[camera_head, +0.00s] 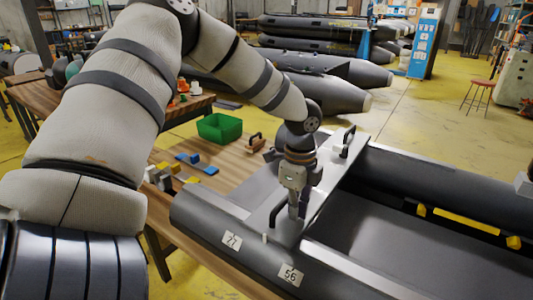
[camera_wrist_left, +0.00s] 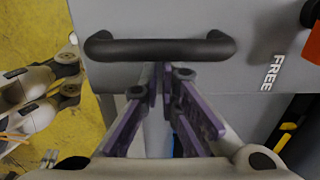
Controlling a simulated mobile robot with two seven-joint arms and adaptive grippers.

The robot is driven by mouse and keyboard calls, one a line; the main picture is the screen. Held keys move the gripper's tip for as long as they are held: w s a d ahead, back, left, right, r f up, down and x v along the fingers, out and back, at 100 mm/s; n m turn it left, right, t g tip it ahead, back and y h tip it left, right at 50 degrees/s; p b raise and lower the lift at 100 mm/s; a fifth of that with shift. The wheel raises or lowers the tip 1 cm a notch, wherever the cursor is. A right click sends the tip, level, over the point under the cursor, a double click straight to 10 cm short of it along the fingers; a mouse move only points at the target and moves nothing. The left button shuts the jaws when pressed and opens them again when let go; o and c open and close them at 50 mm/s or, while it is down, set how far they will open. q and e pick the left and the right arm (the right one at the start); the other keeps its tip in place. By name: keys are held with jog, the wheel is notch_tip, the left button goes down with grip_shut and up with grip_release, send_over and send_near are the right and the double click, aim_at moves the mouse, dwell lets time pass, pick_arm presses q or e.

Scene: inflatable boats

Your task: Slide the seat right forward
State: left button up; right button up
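The seat (camera_head: 319,178) is a flat grey board lying across the dark grey inflatable boat (camera_head: 220,217). It has a black handle at each end: the far handle (camera_head: 347,141) and the near handle (camera_head: 277,213). My left gripper (camera_head: 297,213) reaches down at the near end of the seat. In the left wrist view a black handle (camera_wrist_left: 160,48) runs crosswise on the seat (camera_wrist_left: 200,88). The fingertips (camera_wrist_left: 160,68) are together just at the handle's edge; contact cannot be told. Pale gripper-like links (camera_wrist_left: 40,100) show at the left, possibly my right gripper; their fingers are unclear.
A wooden table (camera_head: 228,165) holds a green bin (camera_head: 219,128) and several coloured blocks beside the boat. A yellow bar (camera_head: 468,228) lies in the boat's dark interior. More boats (camera_head: 325,66) are stacked behind.

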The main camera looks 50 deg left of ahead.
aim_at(273, 198)
pick_arm(q)
jog(key=shift+s+a, duration=0.35)
jog(key=shift+a, duration=0.95)
jog(key=shift+s+a, duration=0.4)
jog(key=shift+a, duration=0.9)
jog(key=shift+s+a, duration=0.35)
jog(key=shift+a, duration=0.95)
jog(key=shift+d, duration=0.1)
jog(key=shift+w+d, duration=0.25)
jog(key=shift+d, duration=0.6)
jog(key=shift+w+d+r, duration=0.1)
jog(key=shift+r, duration=0.2)
notch_tip(273, 198, up, 8)
jog(key=shift+r, duration=0.2)
jog(key=shift+r, duration=0.1)
